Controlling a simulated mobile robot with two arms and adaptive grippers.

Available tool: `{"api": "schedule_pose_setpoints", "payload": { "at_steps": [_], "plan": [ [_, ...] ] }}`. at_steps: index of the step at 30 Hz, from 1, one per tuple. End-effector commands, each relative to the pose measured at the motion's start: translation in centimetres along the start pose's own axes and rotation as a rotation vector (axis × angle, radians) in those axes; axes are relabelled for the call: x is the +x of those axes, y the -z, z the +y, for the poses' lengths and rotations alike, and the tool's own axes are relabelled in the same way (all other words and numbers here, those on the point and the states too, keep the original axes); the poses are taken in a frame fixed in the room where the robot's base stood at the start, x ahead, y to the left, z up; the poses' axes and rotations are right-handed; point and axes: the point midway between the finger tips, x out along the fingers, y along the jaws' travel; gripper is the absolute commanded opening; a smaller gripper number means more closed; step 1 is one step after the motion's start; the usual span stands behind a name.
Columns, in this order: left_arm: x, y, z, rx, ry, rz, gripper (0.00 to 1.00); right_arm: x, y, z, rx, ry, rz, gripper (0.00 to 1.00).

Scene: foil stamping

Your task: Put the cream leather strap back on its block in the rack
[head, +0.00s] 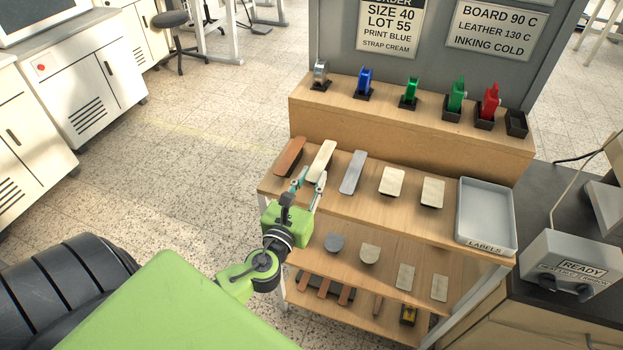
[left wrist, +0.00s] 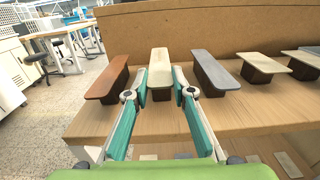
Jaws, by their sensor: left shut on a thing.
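The cream leather strap (head: 321,158) is at the rack's upper shelf, between the brown strap (head: 289,157) and the grey strap (head: 353,172). In the left wrist view the cream strap (left wrist: 159,70) lies lengthwise, with a dark block (left wrist: 161,94) directly under it. I cannot tell whether strap and block fully touch. My left gripper (head: 307,184) is shut on the strap's near end; its teal fingers (left wrist: 160,90) stand on both sides. My right gripper is not in view.
Brown (left wrist: 108,77) and grey (left wrist: 214,72) straps stand close on either side. Two pale pieces (head: 391,181) and a grey labels tray (head: 487,214) are further right. Several coloured tools stand on the raised ledge (head: 420,125) behind. A lower shelf (head: 388,262) holds more pieces.

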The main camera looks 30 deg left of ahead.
Motion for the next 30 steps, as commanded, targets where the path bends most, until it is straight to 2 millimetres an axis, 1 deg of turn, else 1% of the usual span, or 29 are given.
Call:
{"api": "schedule_pose_setpoints", "payload": {
  "at_steps": [6, 9, 10, 11, 12, 22, 25, 27, 28, 29, 30],
  "plan": [
    [0.0, 0.8, 0.0, 0.001, 0.000, 0.000, 0.11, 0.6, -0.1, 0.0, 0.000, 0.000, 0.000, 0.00],
    [0.0, 0.7, 0.0, 0.001, 0.000, 0.000, 0.11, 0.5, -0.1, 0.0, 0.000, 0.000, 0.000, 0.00],
    [0.0, 0.7, 0.0, 0.001, 0.000, 0.000, 0.28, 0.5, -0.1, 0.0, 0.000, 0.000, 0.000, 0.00],
    [0.0, 0.7, 0.0, 0.001, 0.000, 0.000, 0.36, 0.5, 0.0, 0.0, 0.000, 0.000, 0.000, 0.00],
    [0.0, 0.7, 0.0, 0.001, 0.000, 0.000, 0.40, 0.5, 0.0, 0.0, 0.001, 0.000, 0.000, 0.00],
    [0.0, 0.6, 0.0, 0.000, 0.000, 0.000, 0.40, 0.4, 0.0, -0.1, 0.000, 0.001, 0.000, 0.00],
    [0.0, 0.0, 0.0, 0.000, 0.000, 0.000, 0.40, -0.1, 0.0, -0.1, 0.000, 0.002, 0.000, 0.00],
    [0.0, -0.8, 0.0, 0.000, 0.000, -0.001, 0.40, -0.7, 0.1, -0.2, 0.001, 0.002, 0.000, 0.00],
    [-0.1, -1.0, 0.0, 0.000, 0.001, 0.000, 0.40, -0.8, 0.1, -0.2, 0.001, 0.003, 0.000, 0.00],
    [-0.8, -0.3, 0.0, 0.000, 0.001, 0.004, 0.40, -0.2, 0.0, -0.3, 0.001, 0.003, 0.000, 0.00],
    [-1.6, -0.1, -0.1, 0.000, 0.002, 0.004, 0.40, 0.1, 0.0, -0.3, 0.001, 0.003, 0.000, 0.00]
  ]
}}
